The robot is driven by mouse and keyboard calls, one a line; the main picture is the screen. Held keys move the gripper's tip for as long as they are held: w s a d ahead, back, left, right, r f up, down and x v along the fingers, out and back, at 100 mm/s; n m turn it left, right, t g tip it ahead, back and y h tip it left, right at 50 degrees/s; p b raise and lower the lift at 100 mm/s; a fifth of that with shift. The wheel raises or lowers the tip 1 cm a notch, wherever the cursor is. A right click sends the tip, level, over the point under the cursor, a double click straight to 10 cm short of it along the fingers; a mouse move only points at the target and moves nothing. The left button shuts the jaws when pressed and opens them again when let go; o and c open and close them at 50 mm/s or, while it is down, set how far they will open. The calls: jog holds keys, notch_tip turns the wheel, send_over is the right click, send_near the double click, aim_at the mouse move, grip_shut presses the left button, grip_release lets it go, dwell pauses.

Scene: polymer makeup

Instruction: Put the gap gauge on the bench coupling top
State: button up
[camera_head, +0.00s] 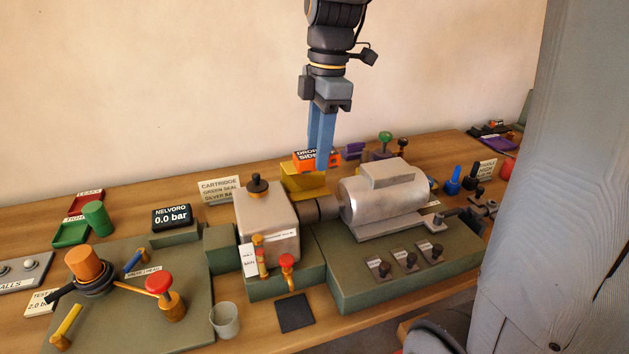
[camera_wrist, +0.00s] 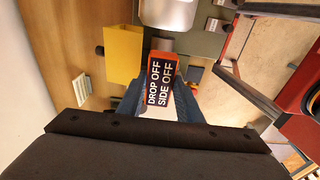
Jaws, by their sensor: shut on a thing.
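An orange block with a black label reading "DROP OFF SIDE OFF" (camera_head: 303,158), which I take to be the gap gauge, is between the blue fingers of my gripper (camera_head: 322,155). The wrist view shows the labelled block (camera_wrist: 160,82) between the fingertips. My gripper points down and is shut on it, above the back of the bench. The fingers hide part of the block in the head view. The grey bench coupling (camera_head: 322,208) lies between the square metal housing (camera_head: 268,228) and the silver motor (camera_head: 385,198), below and apart from the gauge.
A yellow piece (camera_head: 302,186) stands beside the coupling, just under the gauge in the head view. A cartridge sign (camera_head: 219,190) and a pressure display (camera_head: 171,216) stand left. A grey cup (camera_head: 225,320) stands at the front.

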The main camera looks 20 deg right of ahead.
notch_tip(320, 180, down, 7)
jog(key=shift+s+r+p, duration=0.1)
jog(key=shift+r+p, duration=0.1)
jog(key=shift+p, duration=0.55)
jog(key=shift+f, duration=0.4)
jog(key=shift+f, duration=0.4)
jog(key=shift+f, duration=0.2)
jog(key=o, duration=0.9)
jog(key=shift+o, duration=0.2)
jog(key=shift+r, duration=0.1)
